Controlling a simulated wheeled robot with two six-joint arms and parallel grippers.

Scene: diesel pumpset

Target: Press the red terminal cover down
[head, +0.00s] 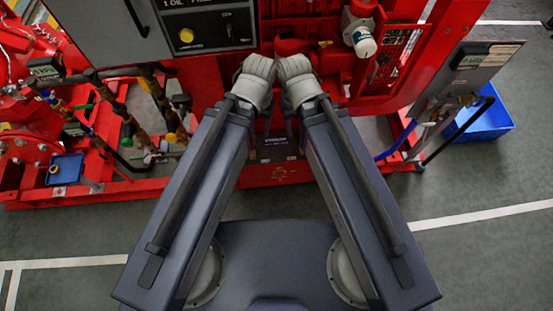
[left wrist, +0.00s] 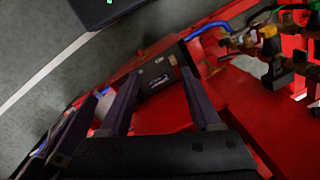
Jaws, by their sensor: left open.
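A dark battery-like box (head: 276,148) with a label sits low on the red frame between my arms in the head view. It also shows in the left wrist view (left wrist: 157,80). A small red spot on its top (left wrist: 172,60) may be the red terminal cover, but it is too small to be sure. My left gripper (left wrist: 160,73) is open, its two fingers apart on either side of the box in the picture, with nothing between them. I cannot tell its height above the box. Dark finger-like parts (left wrist: 72,130) at the left seem to be my right gripper; their opening is unclear.
The red pumpset frame (head: 100,194) surrounds the box. Pipes and valves (head: 150,95) stand to the left. A grey control panel (head: 150,40) hangs above left, and a tilted grey panel (head: 470,75) is at right. A blue crate (head: 485,120) stands on the floor.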

